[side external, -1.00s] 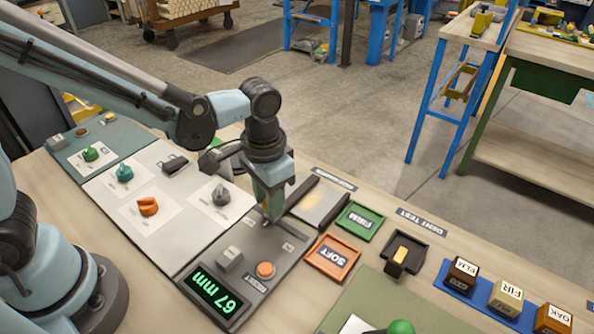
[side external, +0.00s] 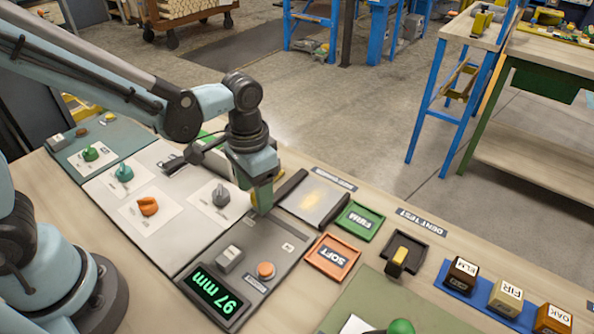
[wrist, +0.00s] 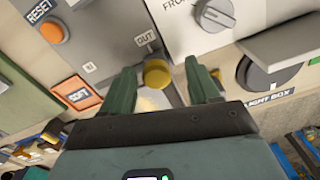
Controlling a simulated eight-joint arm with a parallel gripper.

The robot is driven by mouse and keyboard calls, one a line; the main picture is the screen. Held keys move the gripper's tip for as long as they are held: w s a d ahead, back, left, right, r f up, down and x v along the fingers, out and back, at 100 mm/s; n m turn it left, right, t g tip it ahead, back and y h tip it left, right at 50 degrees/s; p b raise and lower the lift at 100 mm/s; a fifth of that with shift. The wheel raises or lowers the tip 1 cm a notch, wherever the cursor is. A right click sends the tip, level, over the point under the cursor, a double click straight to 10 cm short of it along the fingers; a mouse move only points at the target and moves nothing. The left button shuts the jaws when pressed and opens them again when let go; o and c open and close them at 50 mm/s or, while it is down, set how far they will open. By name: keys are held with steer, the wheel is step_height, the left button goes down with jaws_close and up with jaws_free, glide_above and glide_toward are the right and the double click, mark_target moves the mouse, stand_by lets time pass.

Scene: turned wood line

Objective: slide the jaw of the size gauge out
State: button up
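The size gauge (side external: 280,238) is a dark grey panel with a green readout (side external: 213,292) that appears to show 97 mm. In the wrist view, a yellow knob (wrist: 157,74), apparently on the gauge's sliding jaw, stands near the OUT label (wrist: 147,38). My gripper (side external: 262,205) is at the far end of the panel. Its two green fingers (wrist: 160,68) are apart, one on each side of the knob, with visible gaps. My gripper hides the knob in the side view.
An orange button (side external: 265,270) and a grey block (side external: 229,258) stand on the panel. The grey-knobbed dial (side external: 221,195) is left of my gripper. The orange SOFT tray (side external: 332,256) and green FIRM tray (side external: 359,220) lie to the right.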

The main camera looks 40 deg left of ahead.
steer(key=shift+r, duration=0.15)
step_height(320, 180, up, 12)
stand_by(0.7)
steer(key=shift+a, duration=0.1)
steer(key=s+a+f+n+t, duration=0.2)
steer(key=s+a+n+t, duration=0.1)
steer(key=a+t, duration=0.4)
steer(key=shift+s+a+f, duration=0.4)
steer(key=shift+a, duration=0.7)
